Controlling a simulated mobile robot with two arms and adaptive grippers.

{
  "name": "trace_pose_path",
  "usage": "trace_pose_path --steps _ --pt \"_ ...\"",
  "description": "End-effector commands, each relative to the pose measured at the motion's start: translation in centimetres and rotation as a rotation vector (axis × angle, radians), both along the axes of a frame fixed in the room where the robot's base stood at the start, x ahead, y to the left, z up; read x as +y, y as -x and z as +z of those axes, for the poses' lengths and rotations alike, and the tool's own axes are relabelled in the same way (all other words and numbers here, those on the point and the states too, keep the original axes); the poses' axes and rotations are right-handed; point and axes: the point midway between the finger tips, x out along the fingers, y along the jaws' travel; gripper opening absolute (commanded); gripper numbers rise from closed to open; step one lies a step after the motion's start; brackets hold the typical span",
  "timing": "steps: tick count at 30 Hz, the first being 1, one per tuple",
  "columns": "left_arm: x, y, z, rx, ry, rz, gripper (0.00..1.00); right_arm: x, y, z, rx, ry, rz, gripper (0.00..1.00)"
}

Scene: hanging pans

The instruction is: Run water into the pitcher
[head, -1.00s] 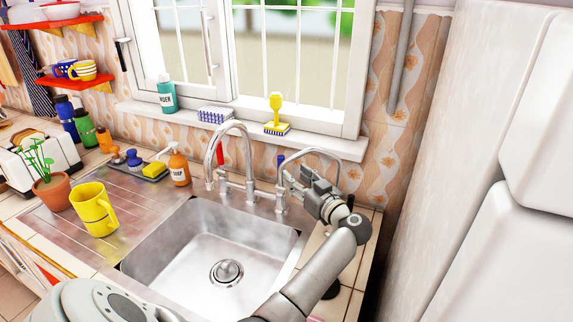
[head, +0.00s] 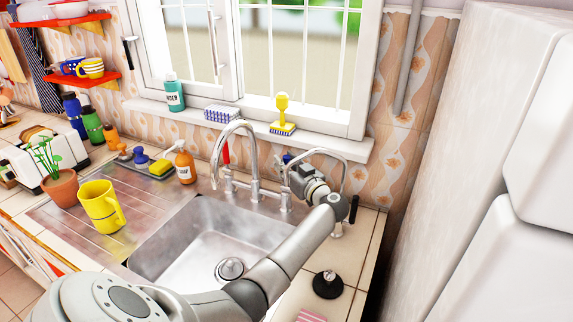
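The yellow pitcher (head: 97,206) stands upright on the ridged drainboard, left of the sink basin (head: 185,245). Its handle points right. The tall curved faucet (head: 253,150) rises behind the basin, with a red mark on its left side (head: 225,153) and a blue mark at its right side (head: 287,158). A thinner curved spout (head: 340,160) is right of it. No water stream shows. My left gripper (head: 293,166) is at the right side of the faucet by the blue mark. Its fingers are small and partly hidden, so their opening and any contact are unclear. My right gripper is not in view.
A dark stopper-like object (head: 327,284) lies on the right counter. A tall white appliance (head: 455,150) closes off the right.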

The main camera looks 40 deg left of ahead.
Motion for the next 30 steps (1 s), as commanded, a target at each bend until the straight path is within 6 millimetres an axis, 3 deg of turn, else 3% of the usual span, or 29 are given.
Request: trace_pose_path --steps 1,6,16,30 --pt "0.0 0.0 0.0 0.000 0.000 0.000 0.20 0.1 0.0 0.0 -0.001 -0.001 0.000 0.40" --pt "0.0 0.0 0.0 0.000 0.000 0.000 0.00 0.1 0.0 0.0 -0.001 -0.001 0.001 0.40" --pt "-0.1 0.2 0.0 -0.020 -0.005 0.000 0.00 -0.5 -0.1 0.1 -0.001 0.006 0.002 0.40" --pt "-0.8 2.3 -0.5 -0.260 -0.080 0.000 0.00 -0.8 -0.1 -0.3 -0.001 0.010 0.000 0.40"
